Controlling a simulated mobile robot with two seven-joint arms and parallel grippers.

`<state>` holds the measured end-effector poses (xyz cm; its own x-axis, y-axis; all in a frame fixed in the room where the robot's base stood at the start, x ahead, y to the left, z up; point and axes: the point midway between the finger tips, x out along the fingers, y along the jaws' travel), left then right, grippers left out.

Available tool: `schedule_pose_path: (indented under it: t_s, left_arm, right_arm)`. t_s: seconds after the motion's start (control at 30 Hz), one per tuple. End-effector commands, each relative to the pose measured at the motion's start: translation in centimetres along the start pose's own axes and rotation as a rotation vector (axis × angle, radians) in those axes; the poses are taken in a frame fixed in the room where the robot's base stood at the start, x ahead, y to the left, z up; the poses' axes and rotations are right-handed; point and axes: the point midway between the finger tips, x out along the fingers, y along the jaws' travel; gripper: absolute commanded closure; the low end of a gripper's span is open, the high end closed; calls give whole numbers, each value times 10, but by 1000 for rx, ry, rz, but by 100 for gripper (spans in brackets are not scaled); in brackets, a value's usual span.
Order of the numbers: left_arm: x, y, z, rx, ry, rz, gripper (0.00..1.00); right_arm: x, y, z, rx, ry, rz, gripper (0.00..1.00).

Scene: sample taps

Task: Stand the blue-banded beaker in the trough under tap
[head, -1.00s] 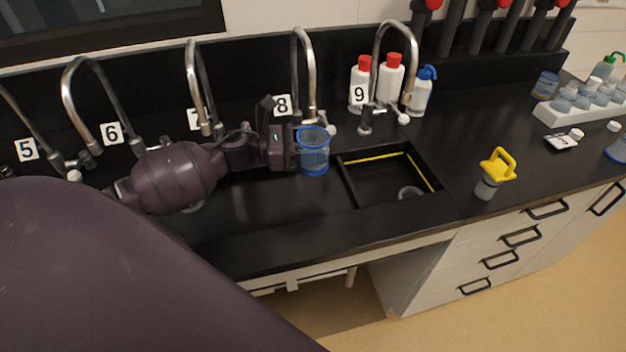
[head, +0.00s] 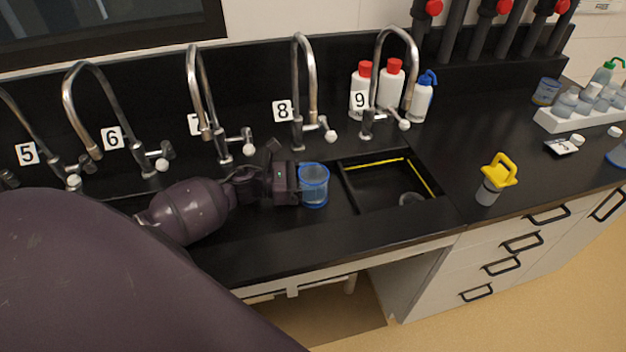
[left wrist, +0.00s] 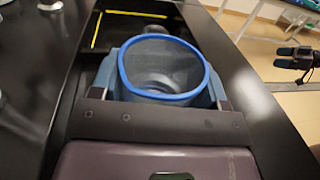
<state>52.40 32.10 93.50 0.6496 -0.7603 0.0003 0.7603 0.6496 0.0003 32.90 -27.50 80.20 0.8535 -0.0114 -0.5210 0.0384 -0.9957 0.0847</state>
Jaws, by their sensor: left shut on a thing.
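The blue-banded beaker (head: 314,186) is upright in my left gripper (head: 297,186), just left of the sunken trough (head: 382,203) with yellow edge strips. In the left wrist view the beaker (left wrist: 160,68) shows its open blue rim between the fingers, and the trough (left wrist: 125,40) lies beyond it. The left gripper is shut on the beaker. Tap 9 (head: 392,40) arches at the back of the trough. Tap 8 (head: 306,80) stands behind the beaker. Whether the beaker's base touches the counter cannot be told.
Taps 5, 6 and 7 line the back on the left. White bottles with red caps (head: 391,82) and a blue-topped wash bottle (head: 422,97) stand behind tap 9. A yellow-handled container (head: 492,182) stands right of the trough. A bottle rack (head: 580,118) is far right.

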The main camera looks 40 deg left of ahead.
Motion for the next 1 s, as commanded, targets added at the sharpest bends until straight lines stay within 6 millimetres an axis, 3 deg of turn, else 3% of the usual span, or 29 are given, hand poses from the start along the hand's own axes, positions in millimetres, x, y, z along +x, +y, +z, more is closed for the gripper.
schedule_pose_path:
  t_s: [0.2, 0.23, 0.37, 0.77, 1.0]
  left_arm:
    - [0, 0, -4, -1, 0, 0, 54]
    - [0, 0, -3, 0, 0, 0, 27]
    - [0, 0, -3, 0, 0, 0, 7]
    - [0, 0, 3, 1, 0, 0, 6]
    - [-38, 0, -3, -2, 4, 2, 6]
  right_arm:
    - [0, -1, 8, 3, -10, 1, 6]
    - [0, -1, 8, 3, -11, 1, 6]
    - [-3, 0, 12, 4, -20, 2, 6]
    - [-5, 0, 9, 3, -20, 2, 6]
    - [2, 0, 13, -2, -15, -1, 6]
